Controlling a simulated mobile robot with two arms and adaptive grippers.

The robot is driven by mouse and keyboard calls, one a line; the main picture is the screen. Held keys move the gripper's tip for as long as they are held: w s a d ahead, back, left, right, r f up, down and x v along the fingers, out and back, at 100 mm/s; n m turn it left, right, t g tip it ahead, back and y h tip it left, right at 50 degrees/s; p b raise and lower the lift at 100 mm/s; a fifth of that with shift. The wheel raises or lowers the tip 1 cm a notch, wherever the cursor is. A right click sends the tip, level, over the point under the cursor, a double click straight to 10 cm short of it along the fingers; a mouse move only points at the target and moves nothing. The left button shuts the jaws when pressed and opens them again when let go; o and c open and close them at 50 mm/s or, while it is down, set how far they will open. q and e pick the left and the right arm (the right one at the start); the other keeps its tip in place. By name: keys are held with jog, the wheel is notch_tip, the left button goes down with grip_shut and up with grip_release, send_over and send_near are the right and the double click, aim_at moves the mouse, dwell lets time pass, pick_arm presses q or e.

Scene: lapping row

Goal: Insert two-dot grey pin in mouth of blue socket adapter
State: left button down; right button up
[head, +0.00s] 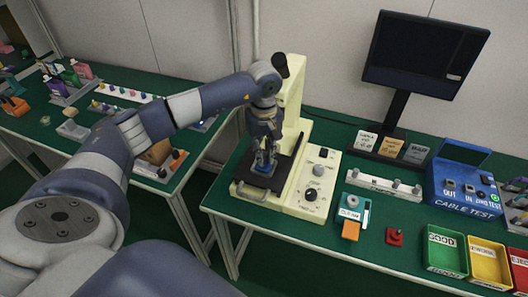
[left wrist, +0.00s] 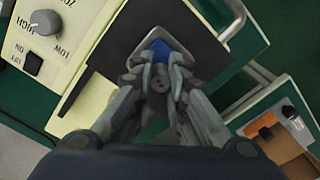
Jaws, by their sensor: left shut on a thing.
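My left gripper (head: 265,150) is over the black plate of the cream machine, pointing down. In the left wrist view its fingers (left wrist: 161,72) are shut on a grey pin (left wrist: 160,84) that shows small dark dots on its end. The blue socket adapter (left wrist: 158,48) is just beyond the fingertips, on the black plate. In the head view a bit of blue (head: 264,168) shows below the fingers. The fingers hide the pin's tip and the adapter's mouth, so I cannot tell whether the pin is inside it. My right gripper is not in view.
The cream machine (head: 291,100) rises close behind the gripper, with its knob panel (head: 314,183) to the right. A cable test box (head: 465,187), a monitor (head: 424,52) and green, yellow and red bins stand further right. Another green table is at left.

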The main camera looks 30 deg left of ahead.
pick_arm(q)
jog(key=shift+f, duration=0.15)
jog(key=c, duration=1.5)
grip_release()
notch_tip(320, 180, up, 12)
